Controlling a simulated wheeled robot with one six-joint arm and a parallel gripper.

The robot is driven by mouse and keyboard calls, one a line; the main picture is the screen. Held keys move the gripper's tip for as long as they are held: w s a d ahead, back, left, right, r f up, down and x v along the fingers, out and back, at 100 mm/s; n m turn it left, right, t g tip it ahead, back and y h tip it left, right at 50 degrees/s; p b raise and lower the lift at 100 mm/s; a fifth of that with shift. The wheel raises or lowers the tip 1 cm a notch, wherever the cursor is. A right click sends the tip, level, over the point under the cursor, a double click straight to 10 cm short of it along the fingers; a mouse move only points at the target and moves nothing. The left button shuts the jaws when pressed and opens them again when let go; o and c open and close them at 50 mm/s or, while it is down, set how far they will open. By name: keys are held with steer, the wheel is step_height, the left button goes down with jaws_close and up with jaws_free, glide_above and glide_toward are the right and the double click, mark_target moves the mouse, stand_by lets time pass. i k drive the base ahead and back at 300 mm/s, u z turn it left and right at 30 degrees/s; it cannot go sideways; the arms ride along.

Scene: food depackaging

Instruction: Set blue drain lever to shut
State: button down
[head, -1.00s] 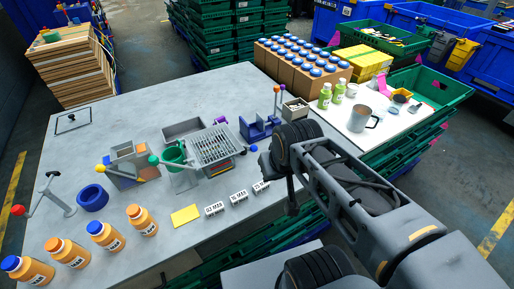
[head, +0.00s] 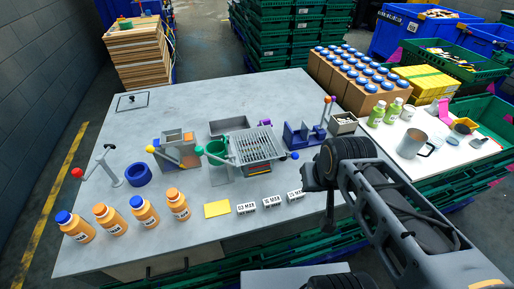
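A grey slotted drain grate (head: 256,144) stands on the table, right of a green cup (head: 217,151). A short lever with a blue ball (head: 295,156) sticks out at the grate's right side. At this size I cannot tell whether that lever is open or shut. My gripper (head: 328,212) hangs from the dark arm over the table's right front part, in front of and right of the blue ball, apart from it. Its fingers are small and dark, seen edge-on; I cannot tell whether they are open, and I see nothing held.
Labelled white blocks (head: 272,201) and a yellow card (head: 217,209) lie in front of the grate. Orange bottles (head: 178,204) stand front left. A blue fixture (head: 304,134) with upright levers stands behind the blue ball. The table's back left is mostly clear.

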mark_target(294, 155)
steer(key=k, duration=1.25)
steer(key=u, duration=0.45)
steer(key=i, duration=0.85)
steer(key=u, duration=0.2)
